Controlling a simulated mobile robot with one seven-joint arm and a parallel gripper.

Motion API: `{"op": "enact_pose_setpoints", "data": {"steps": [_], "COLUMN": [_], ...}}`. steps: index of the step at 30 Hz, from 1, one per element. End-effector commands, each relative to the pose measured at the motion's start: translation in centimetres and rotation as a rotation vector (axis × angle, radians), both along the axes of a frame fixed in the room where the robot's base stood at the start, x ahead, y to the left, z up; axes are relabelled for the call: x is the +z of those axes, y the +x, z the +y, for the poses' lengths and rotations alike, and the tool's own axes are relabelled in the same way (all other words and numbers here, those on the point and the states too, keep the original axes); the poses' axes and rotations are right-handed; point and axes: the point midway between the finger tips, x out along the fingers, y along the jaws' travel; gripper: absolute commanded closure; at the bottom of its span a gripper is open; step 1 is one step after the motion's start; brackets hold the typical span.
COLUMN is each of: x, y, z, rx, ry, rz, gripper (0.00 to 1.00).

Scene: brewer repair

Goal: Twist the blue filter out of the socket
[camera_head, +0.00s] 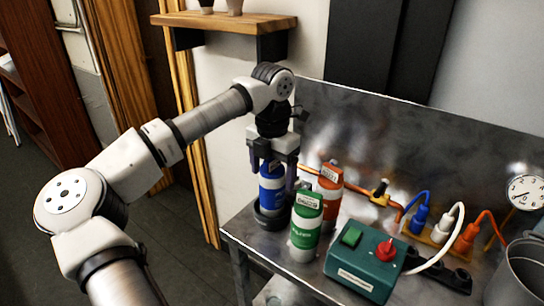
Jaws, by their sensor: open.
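The blue filter (271,190) stands upright in a dark round socket (268,219) at the left end of the metal bench. My gripper (273,172) points straight down over the blue filter, with one finger on each side of its upper part. The jaws are open. I cannot tell whether a finger touches the filter. The filter's top is hidden by the gripper.
A green filter (306,222) stands close in front at right, and an orange filter (329,192) stands behind it. A green box (364,262) with a red knob, coloured plugs (441,231), a gauge (526,192) and a metal pot (520,272) lie further right. A wooden shelf (224,20) hangs above.

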Motion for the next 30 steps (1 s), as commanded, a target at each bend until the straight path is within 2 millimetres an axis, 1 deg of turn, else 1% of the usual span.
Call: {"op": "enact_pose_setpoints", "data": {"steps": [9,21,23,24,28,30], "x": [-0.28,-0.25,-0.24,-0.24,-0.23,-0.23], "y": [0.00,0.01,0.01,0.01,0.01,0.02], "z": [0.02,0.02,0.02,0.02,0.02,0.01], "rx": [0.000,0.000,0.000,0.000,0.000,-0.001], "ry": [0.000,0.000,-0.001,-0.001,-0.001,-0.001], "rz": [0.000,0.000,-0.001,-0.001,-0.001,-0.001], "gripper": [0.19,0.71,0.78,0.50,0.67,0.67]}}
